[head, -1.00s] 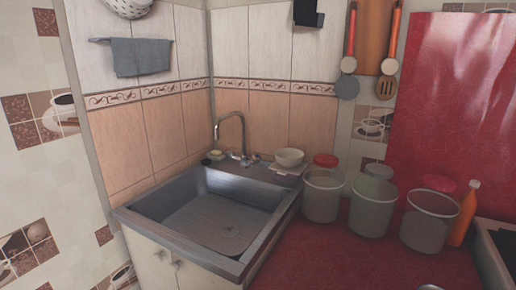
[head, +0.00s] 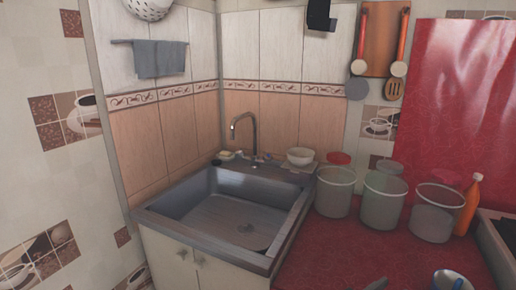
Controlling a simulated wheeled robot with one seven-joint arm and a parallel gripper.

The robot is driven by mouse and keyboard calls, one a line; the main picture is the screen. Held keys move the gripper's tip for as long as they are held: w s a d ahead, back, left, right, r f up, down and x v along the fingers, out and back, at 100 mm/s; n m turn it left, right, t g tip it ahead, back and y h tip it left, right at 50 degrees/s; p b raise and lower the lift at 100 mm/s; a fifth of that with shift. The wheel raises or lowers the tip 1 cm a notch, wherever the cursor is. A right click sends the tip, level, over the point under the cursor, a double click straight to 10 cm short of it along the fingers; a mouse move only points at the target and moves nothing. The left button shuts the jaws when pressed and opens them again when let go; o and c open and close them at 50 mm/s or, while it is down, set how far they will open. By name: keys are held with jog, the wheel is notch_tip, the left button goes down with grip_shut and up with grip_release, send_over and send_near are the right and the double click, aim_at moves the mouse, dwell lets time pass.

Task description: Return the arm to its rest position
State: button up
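My arm and gripper are not clearly in view in the head view, so I cannot see whether the gripper is open or holds anything. A small grey tip (head: 377,284) shows at the bottom edge over the red counter; it is cut off and I cannot tell what it is.
A metal sink (head: 232,219) with a tap (head: 253,138) fills the corner. A white bowl (head: 300,157) stands behind it. Grey canisters (head: 382,202) and an orange bottle (head: 468,206) line the red counter (head: 335,254). A cup (head: 450,280) is cut off at the bottom.

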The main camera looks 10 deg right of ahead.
jog(key=w+a+f+n+t+y, duration=0.1)
jog(key=n, duration=0.1)
jog(key=w+a+f+n+t+y, duration=0.1)
jog(key=a+n+t+y, duration=0.1)
jog(key=shift+w+a+t, duration=0.15)
jog(key=shift+w+t, duration=0.15)
jog(key=shift+w, duration=0.1)
jog(key=s+a+f+n+t+y+p, duration=0.2)
jog(key=s+a+f+n+t+y, duration=0.25)
jog(key=s+a+n+y, duration=0.6)
jog(key=s+a+r+m+y+p, duration=0.1)
jog(key=s+r, duration=0.3)
jog(key=s, duration=1)
jog(key=s+a+r+m+y+p, duration=0.1)
jog(key=s+r, duration=0.4)
jog(key=s, duration=0.8)
jog(key=shift+s+a+r+m, duration=0.2)
jog(key=shift+s+m, duration=0.2)
jog(key=shift+m, duration=0.25)
